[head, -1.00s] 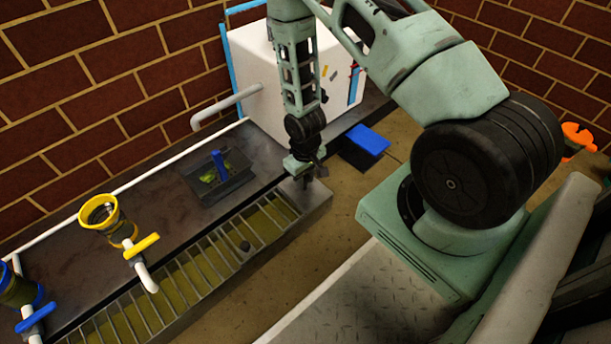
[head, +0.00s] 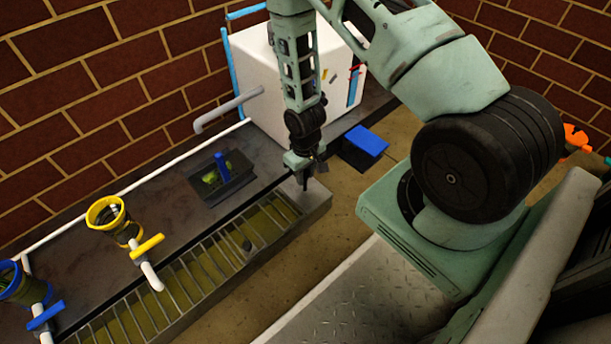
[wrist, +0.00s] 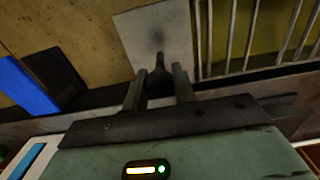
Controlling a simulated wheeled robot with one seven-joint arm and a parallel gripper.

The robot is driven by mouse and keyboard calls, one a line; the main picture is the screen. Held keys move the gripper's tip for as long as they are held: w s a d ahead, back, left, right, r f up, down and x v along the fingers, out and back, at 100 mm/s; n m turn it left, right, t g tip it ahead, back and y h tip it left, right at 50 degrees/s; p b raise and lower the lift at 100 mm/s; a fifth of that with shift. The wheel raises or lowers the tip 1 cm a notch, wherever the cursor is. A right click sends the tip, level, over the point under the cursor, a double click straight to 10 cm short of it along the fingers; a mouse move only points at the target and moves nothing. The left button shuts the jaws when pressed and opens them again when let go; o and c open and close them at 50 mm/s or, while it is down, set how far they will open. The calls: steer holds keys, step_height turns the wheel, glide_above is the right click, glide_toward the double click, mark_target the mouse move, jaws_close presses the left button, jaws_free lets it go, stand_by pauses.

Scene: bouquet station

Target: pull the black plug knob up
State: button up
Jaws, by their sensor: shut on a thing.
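The black plug knob (wrist: 157,86) shows in the wrist view as a dark, tapered piece between my two fingers. It stands over a grey square plate (wrist: 130,30) at the end of the grated trough. My gripper (wrist: 159,72) is shut on the knob, with a finger on each side. In the head view my gripper (head: 304,182) points down at the far end of the trough (head: 316,207). The knob is hidden there by the fingers. Whether its lower end touches the plate I cannot tell.
A blue block (head: 366,141) lies right of my gripper, by the white box (head: 262,85). A small dark tray (head: 221,178), a yellow valve (head: 147,246) and a blue valve (head: 46,315) stand left along the counter.

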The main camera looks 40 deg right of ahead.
mark_target(305, 172)
steer(key=o, duration=0.8)
steer(key=shift+r, duration=0.1)
step_height(305, 172, up, 9)
steer(key=p, duration=0.8)
steer(key=shift+r, duration=0.1)
